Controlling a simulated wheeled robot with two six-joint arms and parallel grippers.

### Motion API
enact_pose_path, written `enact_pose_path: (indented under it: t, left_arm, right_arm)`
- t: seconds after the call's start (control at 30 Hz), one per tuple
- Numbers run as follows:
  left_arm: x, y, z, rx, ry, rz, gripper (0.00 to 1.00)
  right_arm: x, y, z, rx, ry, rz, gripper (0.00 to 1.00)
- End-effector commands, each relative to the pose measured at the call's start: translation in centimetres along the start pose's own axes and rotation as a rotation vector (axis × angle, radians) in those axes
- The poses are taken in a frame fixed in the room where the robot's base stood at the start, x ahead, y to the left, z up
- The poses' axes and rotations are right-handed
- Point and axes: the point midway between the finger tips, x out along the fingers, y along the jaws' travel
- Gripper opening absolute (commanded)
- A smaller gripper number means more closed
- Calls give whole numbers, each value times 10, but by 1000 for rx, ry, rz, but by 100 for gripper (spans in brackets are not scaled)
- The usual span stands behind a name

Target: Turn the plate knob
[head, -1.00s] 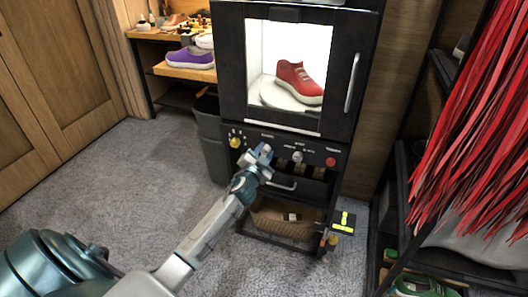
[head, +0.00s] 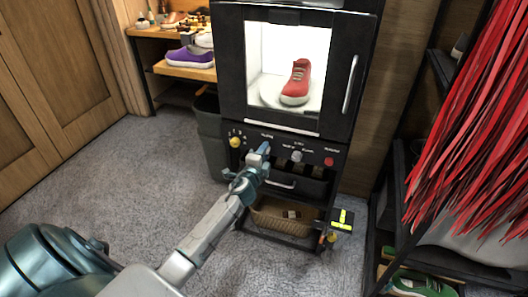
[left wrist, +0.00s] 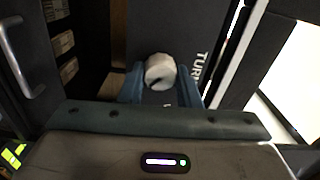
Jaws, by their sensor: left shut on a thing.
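The plate knob (left wrist: 160,72) is a round pale knob with a dark pointer mark, on a dark panel beside lettering that starts "TUR". In the left wrist view it sits between the two blue fingers of my left gripper (head: 262,149), which is shut on it. In the head view my gripper hides this knob on the control panel. Above it, a red sneaker (head: 297,80) stands on a round white plate (head: 270,93) inside the lit cabinet (head: 228,60). My right gripper is not in view.
A yellow knob (head: 234,142), a grey knob (head: 296,156) and a red button (head: 329,161) share the panel. A door handle (head: 351,83) is upper right, a drawer handle (head: 280,184) below. A bin (head: 209,140) stands left; red strips (head: 475,130) hang right.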

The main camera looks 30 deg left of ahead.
Motion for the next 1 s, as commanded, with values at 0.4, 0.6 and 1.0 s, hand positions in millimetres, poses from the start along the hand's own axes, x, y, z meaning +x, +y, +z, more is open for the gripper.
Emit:
enact_pose_path:
  t: [0.4, 0.6, 1.0]
  left_arm:
    - [0, 1, 0, 89, 0, 1, 7]
    - [0, 1, 0, 90, 0, 1, 7]
    - [0, 1, 0, 89, 0, 1, 52]
  right_arm:
    - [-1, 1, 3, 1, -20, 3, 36]
    - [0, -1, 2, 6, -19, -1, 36]
    - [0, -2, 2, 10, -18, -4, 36]
